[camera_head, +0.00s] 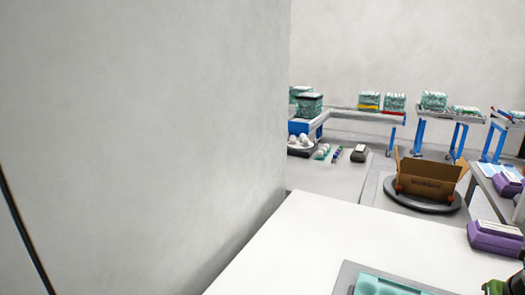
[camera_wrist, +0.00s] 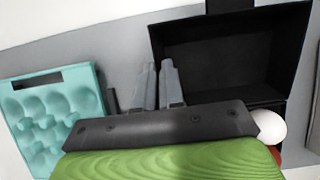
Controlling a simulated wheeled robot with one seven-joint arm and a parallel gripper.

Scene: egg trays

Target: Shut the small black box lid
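The small black box (camera_wrist: 225,60) stands in the upper right of the wrist view, with its dark interior exposed. I cannot clearly tell where its lid is. My gripper (camera_wrist: 159,66) shows as two grey fingers close together, pointing toward the box's left side. They look shut, with nothing visible between them. I cannot tell whether they touch the box. My gripper's dark bar and green body fill the bottom and hide the near part of the box. The box is not seen on the near table in the head view.
A teal egg tray (camera_wrist: 52,110) lies left of my gripper; it also shows in the head view (camera_head: 385,287). A white round object (camera_wrist: 270,127) sits at lower right. The white table (camera_head: 320,230) has a purple carton (camera_head: 495,238). A wall (camera_head: 140,130) stands at left.

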